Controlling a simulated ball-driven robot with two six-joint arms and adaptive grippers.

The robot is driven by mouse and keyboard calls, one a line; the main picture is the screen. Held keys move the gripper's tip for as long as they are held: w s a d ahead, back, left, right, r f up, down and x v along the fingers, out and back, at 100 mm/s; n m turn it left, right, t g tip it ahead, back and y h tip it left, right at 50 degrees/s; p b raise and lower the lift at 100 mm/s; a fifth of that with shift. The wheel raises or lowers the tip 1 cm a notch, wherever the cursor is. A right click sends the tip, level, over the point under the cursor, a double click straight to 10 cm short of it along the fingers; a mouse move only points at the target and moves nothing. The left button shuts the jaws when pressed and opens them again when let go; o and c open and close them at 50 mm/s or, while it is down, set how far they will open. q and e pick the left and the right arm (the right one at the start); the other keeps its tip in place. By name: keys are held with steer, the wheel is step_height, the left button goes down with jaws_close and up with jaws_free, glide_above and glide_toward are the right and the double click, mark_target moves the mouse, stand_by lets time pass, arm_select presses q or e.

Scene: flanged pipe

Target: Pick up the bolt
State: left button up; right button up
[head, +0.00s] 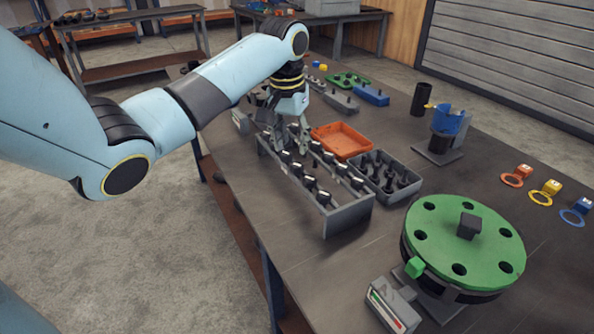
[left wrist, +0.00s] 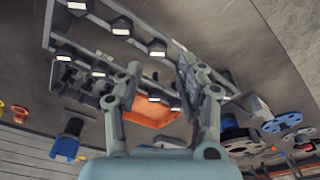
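Several dark bolts with pale-topped heads stand in two rows in a long grey rack (head: 347,219) on the table; one bolt (head: 324,198) is near the rack's front end. The bolts also show in the left wrist view, with one bolt (left wrist: 157,48) just beyond the fingertips. My left gripper (head: 292,135) points down at the far end of the rack, and its fingers partly hide the bolts there. In the left wrist view the left gripper (left wrist: 160,66) has its fingers wide apart, with no bolt clearly held. My right gripper is not in view.
An orange tray (head: 341,141) and a grey bin of dark parts (head: 386,176) lie right of the rack. A green flange with holes (head: 464,242) stands at the front right. A blue part on a stand (head: 450,121) is farther back. Bare tabletop lies before the rack.

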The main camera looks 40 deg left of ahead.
mark_target(297, 165)
arm_select(q)
steer(key=f, duration=0.2)
steer(key=w+f, duration=0.1)
steer(key=f, duration=0.4)
steer(key=shift+w, duration=0.3)
steer(key=shift+c, duration=0.3)
jaws_close()
